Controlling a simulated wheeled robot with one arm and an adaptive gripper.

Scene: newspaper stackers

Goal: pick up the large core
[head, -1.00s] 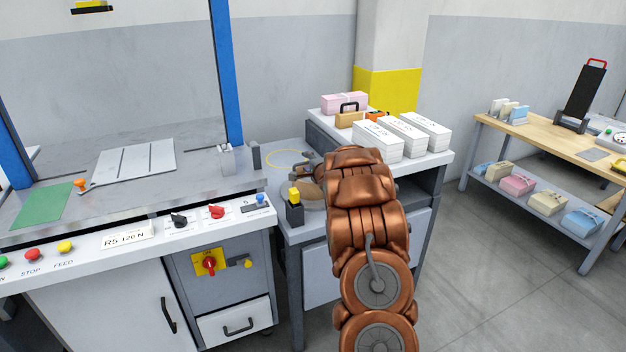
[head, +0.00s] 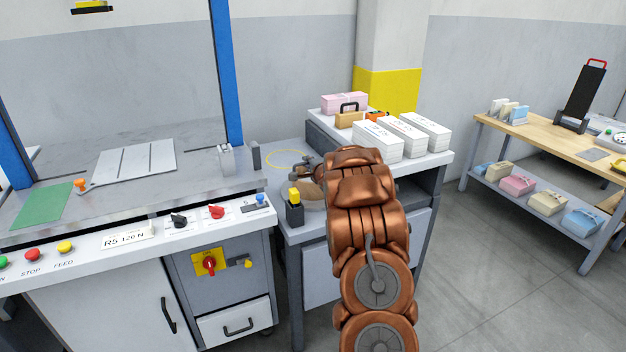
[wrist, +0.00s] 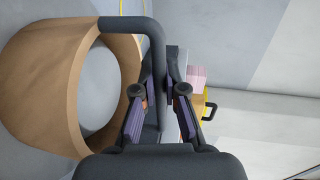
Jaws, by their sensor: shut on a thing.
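The large core is a thick brown cardboard ring. It fills the left of the wrist view (wrist: 45,90), its hollow middle showing grey. In the head view only a part of the core (head: 309,192) shows at the left of my arm, over the side table. My gripper (wrist: 160,92) is right beside the core, its two fingers shut on a dark bent bar (wrist: 156,45) that meets the core's rim like a handle. My arm hides most of the gripper and core in the head view. I cannot tell whether the core still touches the table.
A black holder with a yellow block (head: 294,212) stands close by on the side table (head: 285,146), which has a yellow ring marking. White paper stacks (head: 378,141) and a pink bundle (head: 344,103) lie behind. A control machine (head: 130,235) stands at left.

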